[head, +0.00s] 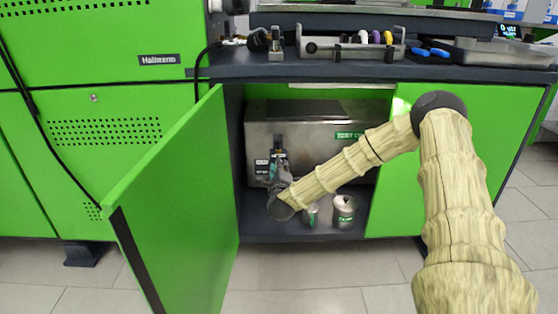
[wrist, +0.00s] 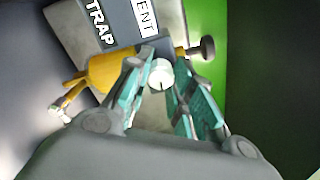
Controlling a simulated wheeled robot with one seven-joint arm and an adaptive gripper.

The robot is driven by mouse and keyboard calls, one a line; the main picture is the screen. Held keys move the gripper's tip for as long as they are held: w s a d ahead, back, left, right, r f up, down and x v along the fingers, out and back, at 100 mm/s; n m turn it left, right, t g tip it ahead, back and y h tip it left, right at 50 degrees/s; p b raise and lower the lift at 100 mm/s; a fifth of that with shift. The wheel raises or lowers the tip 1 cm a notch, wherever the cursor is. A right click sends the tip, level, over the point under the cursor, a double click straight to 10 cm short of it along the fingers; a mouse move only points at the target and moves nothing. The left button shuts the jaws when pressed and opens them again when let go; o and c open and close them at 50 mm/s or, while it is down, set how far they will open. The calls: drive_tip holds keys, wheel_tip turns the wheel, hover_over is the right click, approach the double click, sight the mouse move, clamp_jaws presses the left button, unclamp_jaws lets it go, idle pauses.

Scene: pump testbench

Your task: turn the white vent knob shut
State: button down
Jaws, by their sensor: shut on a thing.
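The white vent knob (wrist: 161,74) shows in the wrist view as a round white cap with a dark mark on its face. It sits under a label of which "ENT" is readable. My gripper (wrist: 163,82) has its two teal-lined fingers on either side of the knob, shut on it. In the head view my gripper (head: 279,165) reaches into the open cabinet, against the front of a metal tank (head: 325,128). It hides the knob there.
In the wrist view a yellow fitting (wrist: 107,72) lies left of the knob, near a "TRAP" label, and a dark knob (wrist: 207,48) is to its right. Two cans (head: 343,211) stand on the cabinet floor. The open green door (head: 175,205) stands left of my arm.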

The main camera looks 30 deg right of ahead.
drive_tip(key=shift+n+p, duration=8.5)
drive_tip(key=shift+n, duration=1)
drive_tip(key=c, duration=1.2)
unclamp_jaws()
drive_tip(key=v, duration=1.2)
